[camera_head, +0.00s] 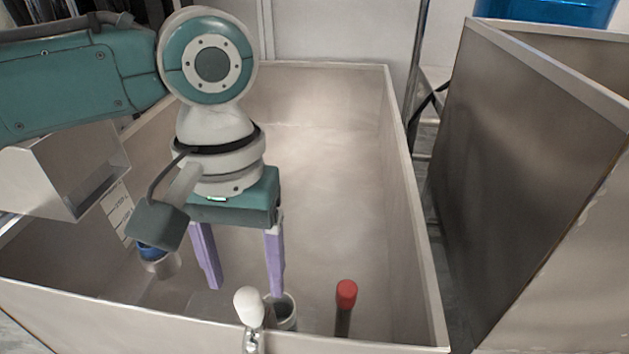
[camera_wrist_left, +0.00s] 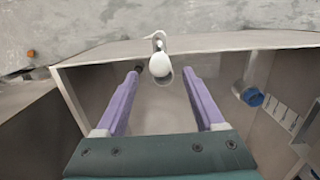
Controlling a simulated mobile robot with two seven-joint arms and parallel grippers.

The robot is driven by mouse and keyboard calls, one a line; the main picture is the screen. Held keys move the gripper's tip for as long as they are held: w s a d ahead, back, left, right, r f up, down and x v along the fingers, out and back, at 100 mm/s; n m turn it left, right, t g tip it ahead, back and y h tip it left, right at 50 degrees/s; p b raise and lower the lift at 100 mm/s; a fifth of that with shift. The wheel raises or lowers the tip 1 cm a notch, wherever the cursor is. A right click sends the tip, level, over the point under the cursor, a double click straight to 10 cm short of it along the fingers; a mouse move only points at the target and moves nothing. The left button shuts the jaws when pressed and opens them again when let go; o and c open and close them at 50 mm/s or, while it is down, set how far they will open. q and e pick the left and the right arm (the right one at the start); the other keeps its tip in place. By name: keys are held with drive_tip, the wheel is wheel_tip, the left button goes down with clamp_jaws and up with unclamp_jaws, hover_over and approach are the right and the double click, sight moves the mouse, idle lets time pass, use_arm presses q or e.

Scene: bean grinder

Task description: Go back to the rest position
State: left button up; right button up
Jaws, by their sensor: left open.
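My left gripper (camera_head: 243,291) reaches down over the pale open-topped bin (camera_head: 335,180), its two purple fingers spread apart with nothing between them. Just in front of the fingers, at the bin's near wall, is a white rounded knob (camera_head: 248,304) on a metal fitting. The left wrist view shows the same knob (camera_wrist_left: 160,65) beyond the fingertips, lined up with the gap. A grey round cup-like part (camera_head: 286,312) stands just behind the knob, partly hidden. My right gripper is in neither view.
A dark stick with a red top (camera_head: 346,294) stands inside the near wall, right of the gripper. A blue-ringed cylinder (camera_head: 158,262) is at the left. A tall brown-grey box (camera_head: 530,150) stands right of the bin. The bin's middle and back are clear.

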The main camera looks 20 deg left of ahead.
use_arm(q)
drive_tip(key=shift+r, duration=0.85)
drive_tip(key=s+d+r+m+t+h+p, duration=0.15)
drive_tip(key=s+d+r+p, duration=0.25)
drive_tip(key=r+p, duration=0.55)
drive_tip(key=s+d+r+m+t+h+p, duration=0.1)
drive_tip(key=s+d+r+m+h+p, duration=0.2)
drive_tip(key=r+p, duration=0.65)
drive_tip(key=s+a+r+t+y+p, duration=0.1)
drive_tip(key=s+a+r+y+p, duration=0.1)
drive_tip(key=s+a+r+p, duration=0.45)
drive_tip(key=s+a+r+t+y+p, duration=0.1)
drive_tip(key=a+r+y+p, duration=0.2)
drive_tip(key=r+p, duration=0.6)
wheel_tip(320, 180, up, 35)
drive_tip(key=p, duration=3.5)
drive_tip(key=shift+w+d, duration=0.35)
drive_tip(key=shift+w, duration=0.05)
drive_tip(key=shift+h, duration=0.25)
